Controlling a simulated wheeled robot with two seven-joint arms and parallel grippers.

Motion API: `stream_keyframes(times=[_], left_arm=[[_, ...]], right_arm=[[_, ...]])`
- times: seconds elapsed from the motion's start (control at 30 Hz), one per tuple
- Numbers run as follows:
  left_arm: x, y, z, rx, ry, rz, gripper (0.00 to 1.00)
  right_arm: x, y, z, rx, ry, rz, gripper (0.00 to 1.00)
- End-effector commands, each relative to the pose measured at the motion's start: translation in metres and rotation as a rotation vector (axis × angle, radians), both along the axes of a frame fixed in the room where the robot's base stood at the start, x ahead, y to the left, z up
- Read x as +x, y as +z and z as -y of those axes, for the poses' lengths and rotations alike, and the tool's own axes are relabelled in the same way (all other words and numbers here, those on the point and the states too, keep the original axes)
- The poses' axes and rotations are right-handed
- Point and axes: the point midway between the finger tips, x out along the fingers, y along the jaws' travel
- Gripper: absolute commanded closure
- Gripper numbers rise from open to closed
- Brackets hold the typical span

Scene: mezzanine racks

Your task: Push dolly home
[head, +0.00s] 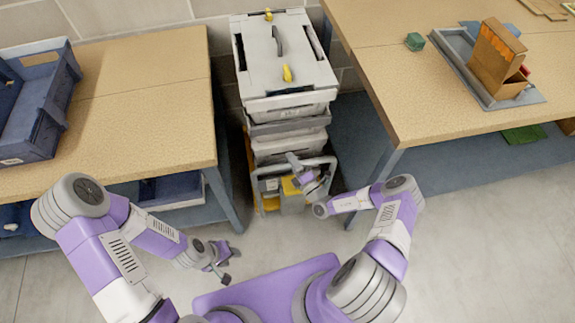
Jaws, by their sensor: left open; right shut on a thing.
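The dolly (262,186) stands in the gap between two tables, close to the back wall. It has a grey frame with a handle bar and carries a stack of grey totes (288,102), the top one closed by a lid with yellow latches. A yellow item shows low within the frame. My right gripper (296,163) is at the dolly's near side, shut on its upper bar; the fingers partly cover the contact. My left gripper (226,271) is open and empty, low in front of the left table's leg, apart from the dolly. The dolly's wheels cannot be made out.
The left table (140,115) holds a blue crate (32,110). Table legs flank the gap closely. Floor in front is clear.

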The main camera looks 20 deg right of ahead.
Motion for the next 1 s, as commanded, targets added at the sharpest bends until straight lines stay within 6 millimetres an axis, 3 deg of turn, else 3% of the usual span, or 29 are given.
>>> stream_keyframes(times=[0.5,0.53,0.63,1.0], left_arm=[[0.0001,-0.0009,0.0001,0.000,0.000,0.000,0.57],[0.0001,-0.0009,0.0001,0.000,0.000,0.000,0.57],[0.0001,-0.0009,0.0001,0.000,0.000,0.000,0.57],[0.0002,0.0009,0.0001,0.000,0.000,0.000,0.57]], right_arm=[[0.0049,0.0010,0.0048,-0.001,-0.007,0.001,1.00],[0.0050,0.0010,0.0049,-0.001,-0.007,0.001,0.66],[0.0046,0.0007,0.0048,-0.001,-0.007,0.001,0.50],[-0.0015,-0.0009,0.0062,0.000,-0.007,-0.002,0.48]])
